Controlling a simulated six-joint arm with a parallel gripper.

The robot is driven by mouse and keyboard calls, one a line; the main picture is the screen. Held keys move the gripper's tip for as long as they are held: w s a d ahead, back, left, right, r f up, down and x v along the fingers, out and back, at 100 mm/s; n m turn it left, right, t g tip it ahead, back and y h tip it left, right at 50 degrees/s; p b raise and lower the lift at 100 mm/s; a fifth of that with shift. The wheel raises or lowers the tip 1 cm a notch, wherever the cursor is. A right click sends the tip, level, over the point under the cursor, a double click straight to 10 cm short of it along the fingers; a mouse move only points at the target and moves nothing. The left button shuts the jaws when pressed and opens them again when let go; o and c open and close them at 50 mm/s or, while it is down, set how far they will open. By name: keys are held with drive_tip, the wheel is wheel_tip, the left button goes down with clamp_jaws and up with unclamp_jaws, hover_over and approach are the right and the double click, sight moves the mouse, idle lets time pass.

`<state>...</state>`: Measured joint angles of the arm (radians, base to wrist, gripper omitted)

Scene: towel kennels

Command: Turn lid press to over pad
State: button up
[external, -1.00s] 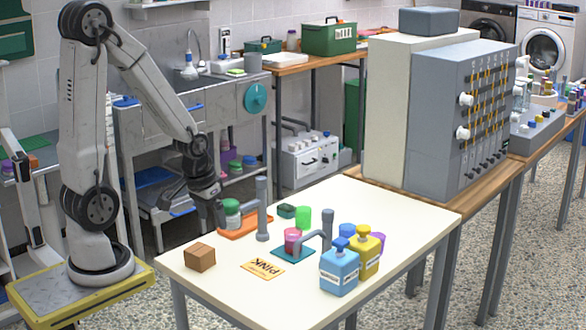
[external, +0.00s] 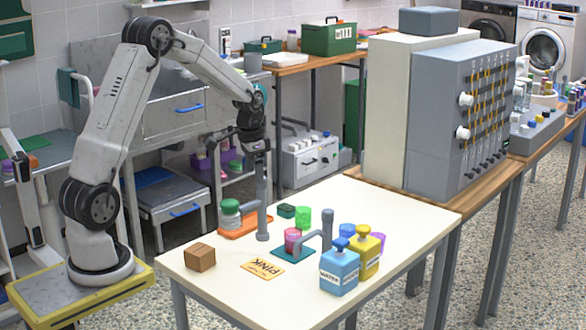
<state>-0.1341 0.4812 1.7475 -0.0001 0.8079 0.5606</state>
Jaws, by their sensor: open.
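The lid press near the middle of the table is a grey upright post (external: 262,205) with a side arm toward the left, close to a glass jar with a green lid (external: 230,207). The jar stands on an orange pad (external: 258,223). A second grey post (external: 327,228) has a bent arm reaching left near a pink cup (external: 292,238) on a teal pad (external: 304,257). My gripper (external: 257,150) is open, raised at the top of the first post. Whether it touches the post, I cannot tell.
A brown box (external: 200,257) and a card reading PINK (external: 265,270) lie at the table's front left. Blue (external: 339,270) and yellow (external: 366,255) pump bottles stand at the right. A green cup (external: 303,217) and dark green block (external: 286,211) sit behind.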

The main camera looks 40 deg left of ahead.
drive_tip(key=shift+w+a+f+m+g, duration=0.15)
drive_tip(key=shift+w+a+m, duration=0.55)
drive_tip(key=shift+w+a, duration=0.8)
drive_tip(key=shift+w+a+r+m+g, duration=0.1)
drive_tip(key=shift+w+a+m+g, duration=0.15)
drive_tip(key=shift+w+a+m, duration=0.9)
drive_tip(key=shift+w+a+f+m+g, duration=0.1)
drive_tip(key=shift+w+a+m+g, duration=0.15)
drive_tip(key=shift+w+a, duration=1.65)
drive_tip(key=shift+w+d+f, duration=0.15)
drive_tip(key=shift+w+d, duration=0.3)
drive_tip(key=shift+d, duration=0.05)
drive_tip(key=shift+f, duration=3.75)
clamp_jaws()
